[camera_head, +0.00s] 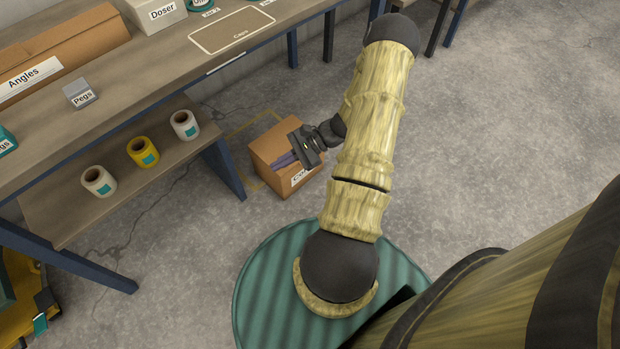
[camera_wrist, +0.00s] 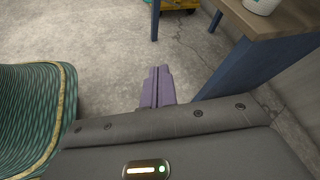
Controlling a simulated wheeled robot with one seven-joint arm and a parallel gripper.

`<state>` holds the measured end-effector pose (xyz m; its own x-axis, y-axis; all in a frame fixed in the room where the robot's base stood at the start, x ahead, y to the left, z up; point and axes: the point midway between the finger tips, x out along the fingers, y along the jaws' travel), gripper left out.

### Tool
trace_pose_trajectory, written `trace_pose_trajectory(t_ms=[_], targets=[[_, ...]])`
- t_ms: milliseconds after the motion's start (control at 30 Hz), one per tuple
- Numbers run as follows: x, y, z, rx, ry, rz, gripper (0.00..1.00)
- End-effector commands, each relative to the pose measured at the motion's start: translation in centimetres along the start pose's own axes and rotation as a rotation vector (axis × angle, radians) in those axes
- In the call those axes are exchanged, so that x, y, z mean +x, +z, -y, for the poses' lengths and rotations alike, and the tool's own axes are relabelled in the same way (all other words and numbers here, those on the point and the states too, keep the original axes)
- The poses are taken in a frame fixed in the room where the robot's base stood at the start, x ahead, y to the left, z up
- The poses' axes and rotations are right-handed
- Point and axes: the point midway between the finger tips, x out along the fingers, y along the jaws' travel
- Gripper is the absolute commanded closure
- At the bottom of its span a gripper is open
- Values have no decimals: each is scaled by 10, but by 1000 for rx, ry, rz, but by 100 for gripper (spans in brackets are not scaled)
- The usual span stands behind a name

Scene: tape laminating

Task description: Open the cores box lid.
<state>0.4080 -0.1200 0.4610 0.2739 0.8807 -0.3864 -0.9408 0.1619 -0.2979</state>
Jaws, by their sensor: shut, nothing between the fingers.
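The cores box (camera_head: 268,149) is a brown cardboard box on the floor beside the workbench leg in the head view. Its white label is partly cut off by my arm, and only the first letters show. My gripper (camera_head: 277,163) is in front of the box in that view, with its purple fingers across the box's middle. The fingers are together and empty, also in the wrist view (camera_wrist: 157,72). The box does not show clearly in the wrist view. I cannot tell whether the fingers touch the box, or how its lid stands.
The workbench (camera_head: 150,65) with its blue leg (camera_head: 222,165) stands left of the box. Its lower shelf holds white and yellow tape rolls (camera_head: 143,151). Grey floor (camera_head: 510,130) is open at right.

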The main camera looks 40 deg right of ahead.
Motion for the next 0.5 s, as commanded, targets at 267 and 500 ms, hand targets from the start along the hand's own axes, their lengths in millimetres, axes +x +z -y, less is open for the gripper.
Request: trace_pose_trajectory(t_ms=[267,500], targets=[[12,-124,-19,157,-352,140,100],[5,-223,-39,260,-684,243,100]])
